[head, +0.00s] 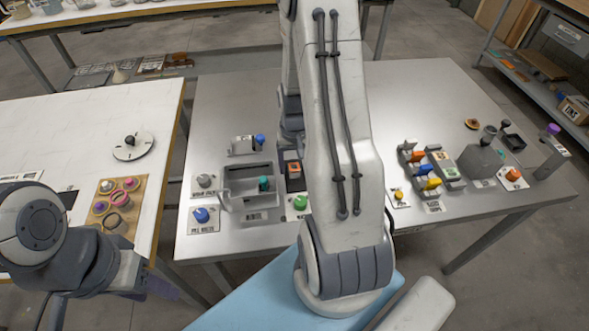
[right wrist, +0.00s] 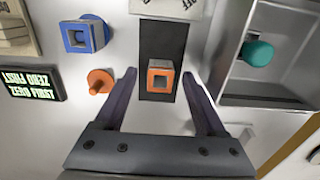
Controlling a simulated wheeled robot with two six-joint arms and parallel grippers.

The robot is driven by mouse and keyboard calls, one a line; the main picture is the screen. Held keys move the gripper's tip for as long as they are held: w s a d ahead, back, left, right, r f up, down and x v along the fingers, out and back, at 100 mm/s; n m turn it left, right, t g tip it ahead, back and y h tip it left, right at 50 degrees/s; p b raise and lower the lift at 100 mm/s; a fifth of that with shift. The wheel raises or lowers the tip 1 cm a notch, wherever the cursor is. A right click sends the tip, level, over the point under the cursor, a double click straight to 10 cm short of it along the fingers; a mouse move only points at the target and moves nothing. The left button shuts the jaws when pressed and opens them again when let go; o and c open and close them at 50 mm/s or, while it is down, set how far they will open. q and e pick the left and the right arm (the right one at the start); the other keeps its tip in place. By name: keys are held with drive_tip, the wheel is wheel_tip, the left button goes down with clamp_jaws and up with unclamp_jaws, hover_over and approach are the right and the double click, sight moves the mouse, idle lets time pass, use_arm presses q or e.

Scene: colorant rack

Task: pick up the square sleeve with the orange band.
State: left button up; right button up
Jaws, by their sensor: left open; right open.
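The square sleeve with the orange band (right wrist: 160,77) stands on a black strip (right wrist: 158,38) on the metal table. In the right wrist view it lies between the two fingers of my right gripper (right wrist: 159,76), which is open, with a gap to each finger. I cannot tell how far the fingertips are above the table. The sleeve also shows in the head view (head: 294,169), just left of my right arm, which hides much of the table middle. My left gripper (head: 132,277) is open and empty at the lower left, away from the sleeve.
A grey tray (right wrist: 231,88) with a teal knob (right wrist: 257,52) stands beside the sleeve. On the other side are a blue square sleeve (right wrist: 84,35), an orange round knob (right wrist: 99,80) and a dark sign (right wrist: 33,83). Coloured-handled items (head: 428,168) stand on the table's right.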

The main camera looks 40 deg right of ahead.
drive_tip(key=shift+f, duration=0.5)
clamp_jaws()
drive_tip(key=shift+r, duration=0.1)
